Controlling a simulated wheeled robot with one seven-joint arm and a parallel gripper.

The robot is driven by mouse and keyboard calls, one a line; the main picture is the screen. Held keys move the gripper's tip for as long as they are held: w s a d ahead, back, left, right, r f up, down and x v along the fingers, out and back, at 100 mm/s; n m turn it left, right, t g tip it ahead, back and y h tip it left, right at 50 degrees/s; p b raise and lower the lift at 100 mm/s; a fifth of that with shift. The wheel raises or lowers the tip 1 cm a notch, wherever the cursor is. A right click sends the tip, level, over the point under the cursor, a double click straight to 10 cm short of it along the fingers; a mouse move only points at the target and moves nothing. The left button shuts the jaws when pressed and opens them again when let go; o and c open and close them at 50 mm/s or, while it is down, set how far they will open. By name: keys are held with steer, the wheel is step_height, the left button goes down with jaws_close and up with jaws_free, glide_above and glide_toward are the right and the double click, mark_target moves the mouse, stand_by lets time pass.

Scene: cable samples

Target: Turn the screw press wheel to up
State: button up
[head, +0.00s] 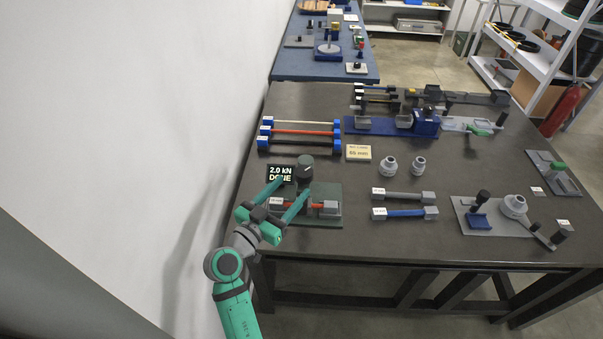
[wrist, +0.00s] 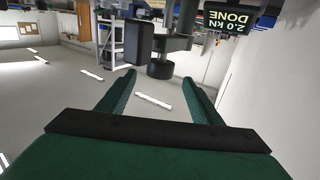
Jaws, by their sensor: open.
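The screw press has a dark round wheel (head: 305,170) with a pale mark on its top, pointing to the right. It stands over a green base plate (head: 333,190) at the left front of the bench. My gripper (head: 294,188) is open and empty, its two green fingers reaching toward the wheel from the front left. In the wrist view, which is upside down, a dark round part (wrist: 160,69), seemingly the wheel, lies just beyond the spread fingertips of my gripper (wrist: 162,82). I cannot tell if they touch it. My fingers partly hide the press's lower part.
A display (head: 280,174) reading "2.0 kN DONE" stands left of the wheel. A red cable sample (head: 290,205) and grey block (head: 329,207) lie on the base. A rack of cables (head: 300,132) is behind. The wall is close left.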

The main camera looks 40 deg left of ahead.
mark_target(299, 180)
steer(key=w, duration=0.8)
steer(key=shift+a, duration=0.2)
steer(key=c, duration=1.1)
